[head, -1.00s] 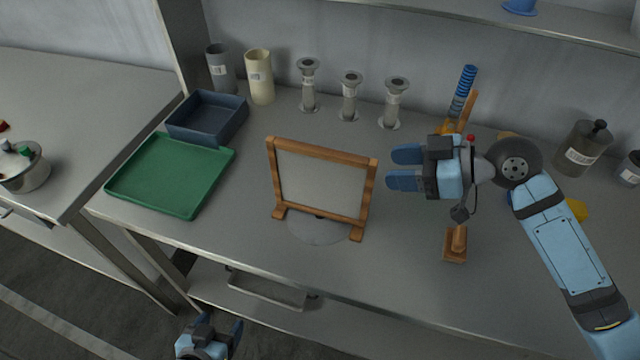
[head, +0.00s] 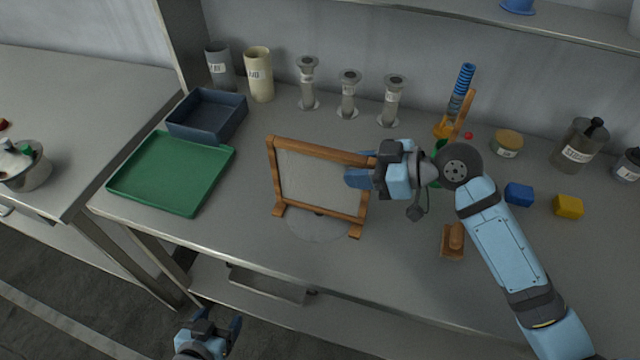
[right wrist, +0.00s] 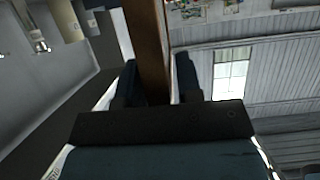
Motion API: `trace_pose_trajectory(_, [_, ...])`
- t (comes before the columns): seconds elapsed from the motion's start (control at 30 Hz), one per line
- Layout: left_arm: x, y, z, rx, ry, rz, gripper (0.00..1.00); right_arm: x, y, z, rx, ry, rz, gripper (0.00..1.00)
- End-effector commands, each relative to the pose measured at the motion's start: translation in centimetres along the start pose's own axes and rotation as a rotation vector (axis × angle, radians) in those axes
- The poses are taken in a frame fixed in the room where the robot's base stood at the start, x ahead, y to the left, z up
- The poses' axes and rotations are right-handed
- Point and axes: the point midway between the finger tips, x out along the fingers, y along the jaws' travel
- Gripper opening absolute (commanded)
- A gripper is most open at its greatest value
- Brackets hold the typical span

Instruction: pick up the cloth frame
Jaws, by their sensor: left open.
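The cloth frame (head: 320,152) is a wooden frame with a pale grey panel, standing upright on two feet on the grey workbench. My right gripper (head: 359,170) is at its right post, coming from the right. In the right wrist view, the wooden post (right wrist: 148,40) runs between the two dark fingers (right wrist: 158,82), which lie close on both sides; the gripper looks shut on it. The frame's feet still rest on the bench. My left gripper (head: 218,335) is low, in front of the bench, open and apart from the frame.
A green tray (head: 125,187) and a dark blue bin (head: 207,132) are to the left. Several grey cylinders stand behind. A wooden stand with blue rings (head: 461,88), a blue block (head: 519,194), a yellow block (head: 568,206) and a small wooden piece (head: 453,242) are to the right.

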Motion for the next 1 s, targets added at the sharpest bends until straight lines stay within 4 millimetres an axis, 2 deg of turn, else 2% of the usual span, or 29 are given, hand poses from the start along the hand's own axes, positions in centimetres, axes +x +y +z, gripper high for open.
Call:
trace_pose_trajectory(0.03, [0.0, 0.0, 0.0, 0.000, 0.000, 0.000, 0.72, 0.0, 0.0, 0.0, 0.000, 0.000, 0.000, 0.21])
trace_pose_trajectory(0.13, [0.0, 0.0, 0.0, 0.000, 0.000, 0.000, 0.72, 0.0, 0.0, 0.0, 0.000, 0.000, 0.000, 0.00])
trace_pose_trajectory(0.47, [-0.1, 0.1, -0.2, 0.000, 0.004, 0.001, 0.72, -0.1, 0.0, -0.1, 0.000, 0.001, 0.000, 0.00])
trace_pose_trajectory(0.67, [-0.1, 0.1, -0.3, 0.000, 0.004, 0.001, 0.72, -0.6, 0.1, -1.4, -0.003, 0.002, 0.000, 0.00])
trace_pose_trajectory(0.83, [-0.1, 0.1, -0.3, 0.000, 0.004, 0.001, 0.72, -1.8, 0.1, -4.2, -0.007, 0.002, 0.001, 0.00])
trace_pose_trajectory(1.0, [-0.2, 0.1, -0.4, 0.001, 0.003, 0.001, 0.72, -3.6, 0.0, -8.7, -0.009, 0.003, 0.003, 0.00])
